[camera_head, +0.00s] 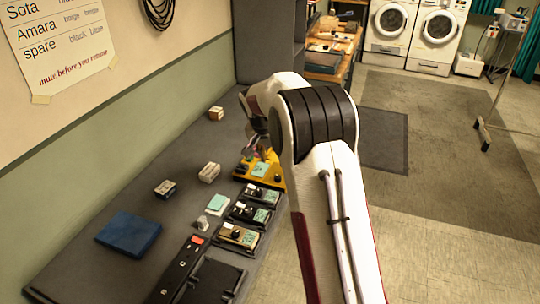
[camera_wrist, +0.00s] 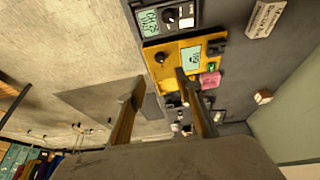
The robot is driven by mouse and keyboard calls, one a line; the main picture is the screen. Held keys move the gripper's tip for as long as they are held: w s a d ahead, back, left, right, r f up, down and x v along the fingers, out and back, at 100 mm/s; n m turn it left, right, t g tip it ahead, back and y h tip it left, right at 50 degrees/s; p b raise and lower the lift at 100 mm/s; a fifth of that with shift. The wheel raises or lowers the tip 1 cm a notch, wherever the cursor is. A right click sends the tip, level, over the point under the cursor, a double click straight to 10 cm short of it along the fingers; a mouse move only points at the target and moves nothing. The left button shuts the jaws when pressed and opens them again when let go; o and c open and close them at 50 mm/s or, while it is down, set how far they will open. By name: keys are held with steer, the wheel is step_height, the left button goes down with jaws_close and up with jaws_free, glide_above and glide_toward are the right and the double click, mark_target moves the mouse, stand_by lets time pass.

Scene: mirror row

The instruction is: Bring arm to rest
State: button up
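My arm reaches over the right side of the grey table (camera_head: 120,195) in the head view. My gripper (camera_head: 255,140) is partly hidden behind my arm's white and black joint, above the yellow box (camera_head: 262,170). In the wrist view my gripper (camera_wrist: 155,88) shows two fingers spread wide apart with nothing between them. The yellow box (camera_wrist: 185,62) lies beyond the fingertips there, with a light label and a dark knob on it. A pink piece (camera_wrist: 210,79) is at its edge.
Several dark boxes with knobs and labels (camera_head: 240,235) line the table's right edge. A blue cloth or folder (camera_head: 130,233), small blocks (camera_head: 209,172) and a black tray (camera_head: 215,280) lie on the table. A wall is at left. Open floor (camera_head: 440,170) is at right.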

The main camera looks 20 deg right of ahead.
stand_by(0.4)
steer(key=s+a+f+n+g+y, duration=0.1)
steer(key=s+a+f+n+g, duration=0.15)
steer(key=s, duration=0.45)
steer(key=s+a+r+n+t, duration=0.1)
steer(key=s+a+r, duration=0.4)
steer(key=s, duration=0.7)
steer(key=s+a+r+n+t+y, duration=0.1)
steer(key=s+a+r+n+t, duration=0.1)
steer(key=s, duration=1)
steer(key=s+a+r+n+t+y, duration=0.1)
steer(key=s+a+r+n+t, duration=0.1)
steer(key=s+a+r, duration=0.5)
steer(key=shift+s+a+r+n, duration=0.35)
steer(key=shift+s+r+n, duration=0.55)
steer(key=shift+s, duration=1.65)
steer(key=shift+r, duration=0.15)
